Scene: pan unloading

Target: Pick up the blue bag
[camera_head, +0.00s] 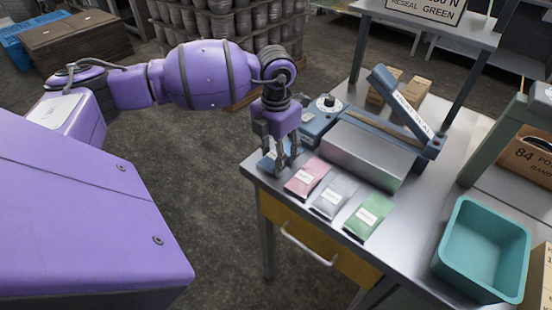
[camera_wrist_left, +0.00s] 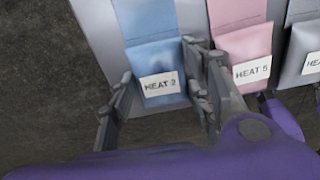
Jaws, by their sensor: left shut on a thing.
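The blue bag (camera_head: 266,160) lies at the left front corner of the metal table (camera_head: 405,238), partly hidden by my left gripper (camera_head: 286,168) in the head view. In the left wrist view the blue bag (camera_wrist_left: 155,58) shows a white label reading "HEAT 2". My left gripper reaches down over it, with its fingers on either side of the bag, shut on it. The bag still appears to lie on the table. My right gripper is in neither view.
Right of the blue bag lie a pink bag (camera_head: 308,177), a grey bag (camera_head: 335,198) and a green bag (camera_head: 367,217). The pink one is very close to my fingers. A bag sealer (camera_head: 370,155) stands behind. A teal bin (camera_head: 483,250) stands at right.

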